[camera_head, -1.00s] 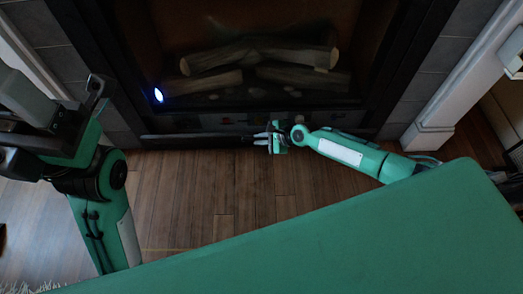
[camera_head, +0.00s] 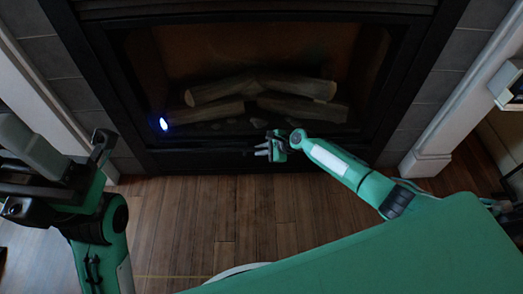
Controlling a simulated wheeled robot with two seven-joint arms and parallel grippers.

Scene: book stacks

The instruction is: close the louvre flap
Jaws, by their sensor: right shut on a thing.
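The louvre flap (camera_head: 205,159) is a long dark strip along the bottom of the fireplace, just above the wood floor. It looks close to upright against the fireplace base, but it is too dark to tell whether a gap is left. My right gripper (camera_head: 264,150) reaches in from the right and is shut on the flap near its middle, at its upper edge. The fingertips are small and the exact contact is hard to see. My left gripper (camera_head: 72,152) hangs at the left, away from the flap; its jaw opening is unclear.
The fireplace opening (camera_head: 255,50) holds several logs (camera_head: 218,90) behind the flap. A bright bluish light (camera_head: 163,124) glows at its lower left. White side trims (camera_head: 450,110) stand either side. The wood floor (camera_head: 190,215) in front is bare.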

